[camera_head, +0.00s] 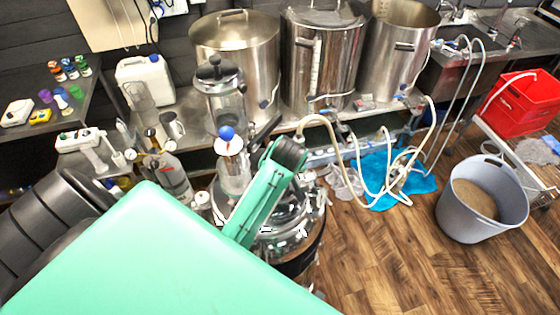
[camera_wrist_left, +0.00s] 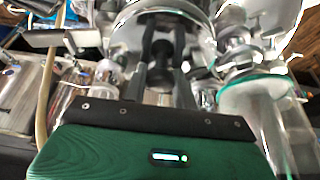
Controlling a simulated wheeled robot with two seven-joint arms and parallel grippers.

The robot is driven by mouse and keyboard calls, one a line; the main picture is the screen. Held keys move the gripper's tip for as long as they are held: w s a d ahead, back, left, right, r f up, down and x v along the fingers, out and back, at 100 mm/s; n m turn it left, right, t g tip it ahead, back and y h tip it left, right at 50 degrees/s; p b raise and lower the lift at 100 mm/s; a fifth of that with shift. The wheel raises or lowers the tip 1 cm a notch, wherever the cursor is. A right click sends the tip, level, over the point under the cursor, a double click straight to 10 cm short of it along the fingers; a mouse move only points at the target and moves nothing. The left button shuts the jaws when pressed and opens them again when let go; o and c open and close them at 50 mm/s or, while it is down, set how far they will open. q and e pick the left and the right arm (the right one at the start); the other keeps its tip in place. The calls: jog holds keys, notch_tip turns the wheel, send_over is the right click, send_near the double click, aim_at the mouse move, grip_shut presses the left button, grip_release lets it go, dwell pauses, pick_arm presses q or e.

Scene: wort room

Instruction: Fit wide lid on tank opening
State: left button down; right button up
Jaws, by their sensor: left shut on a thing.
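In the left wrist view my left gripper (camera_wrist_left: 163,50) has its two dark fingers on either side of a black knob (camera_wrist_left: 161,72). The knob stands in front of a round, shiny steel lid (camera_wrist_left: 190,14); I take the knob as its handle. In the head view my green left arm hides the fingers. Below that arm is a shiny steel vessel (camera_head: 300,236) with a round top and bright fittings; my arm covers part of it. I cannot tell whether the lid touches the vessel or sits level. My right gripper is not in view.
Large steel pots (camera_head: 235,50) stand on the bench behind, with pale hoses hanging down. A glass press (camera_head: 221,92) and a clear cylinder (camera_head: 233,176) stand close to my arm's left. A grey bucket (camera_head: 480,200) stands on the wood floor at right, with clear floor before it.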

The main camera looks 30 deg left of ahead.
pick_arm(q)
jog(key=shift+f, duration=0.6)
dwell(0.4)
jog(key=c, duration=1.4)
grip_release()
jog(key=shift+r, duration=0.1)
jog(key=shift+v, duration=5.4)
jog(key=shift+s, duration=0.1)
